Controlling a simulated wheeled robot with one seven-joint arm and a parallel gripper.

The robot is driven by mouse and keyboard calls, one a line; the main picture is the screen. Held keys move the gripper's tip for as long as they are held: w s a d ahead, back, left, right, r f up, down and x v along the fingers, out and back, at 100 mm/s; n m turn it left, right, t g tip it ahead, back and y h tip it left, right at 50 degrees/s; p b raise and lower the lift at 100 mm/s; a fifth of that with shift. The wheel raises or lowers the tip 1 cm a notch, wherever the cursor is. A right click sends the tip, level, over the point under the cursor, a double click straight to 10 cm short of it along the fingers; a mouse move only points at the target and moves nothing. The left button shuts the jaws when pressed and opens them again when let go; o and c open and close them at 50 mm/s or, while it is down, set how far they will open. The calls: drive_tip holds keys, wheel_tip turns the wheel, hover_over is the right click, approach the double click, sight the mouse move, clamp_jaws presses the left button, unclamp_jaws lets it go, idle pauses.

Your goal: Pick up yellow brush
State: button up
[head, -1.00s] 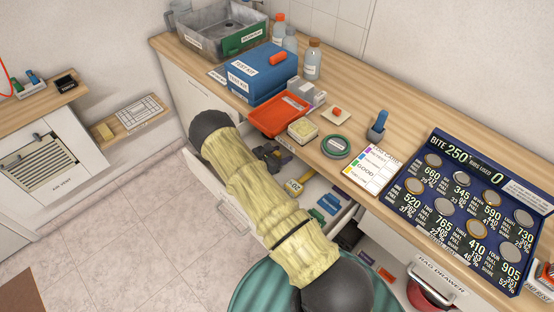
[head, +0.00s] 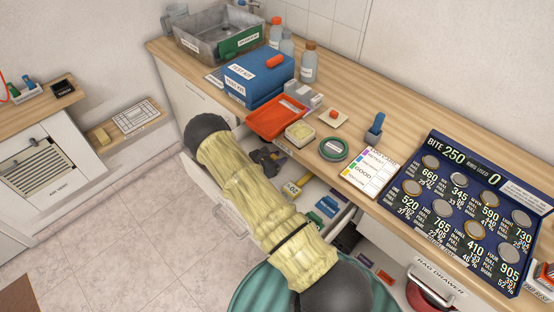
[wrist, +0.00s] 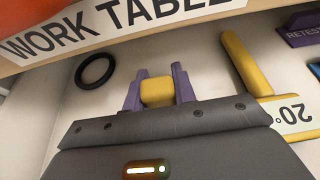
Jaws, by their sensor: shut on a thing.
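My gripper (wrist: 158,88) is shut on a small yellow block, the yellow brush (wrist: 157,92), which sits between its two purple fingers in the wrist view. Only this blocky part of the brush shows; the rest is hidden. In the head view my gripper (head: 268,161) is a dark shape at the open drawer under the counter, partly hidden by my arm. I cannot tell whether the brush touches the drawer floor.
A yellow angled piece with a 20° label (wrist: 290,115) lies right of my gripper. A black ring (wrist: 96,70) lies to the left. An orange tray (head: 277,118) stands on the counter above.

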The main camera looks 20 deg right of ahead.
drive_tip(key=s+a+r+b, duration=0.1)
drive_tip(key=s+a+r, duration=0.6)
drive_tip(key=a, duration=0.3)
drive_tip(key=shift+s+a+r+b, duration=0.3)
drive_tip(key=shift+s+r+b, duration=0.05)
drive_tip(key=shift+s, duration=0.5)
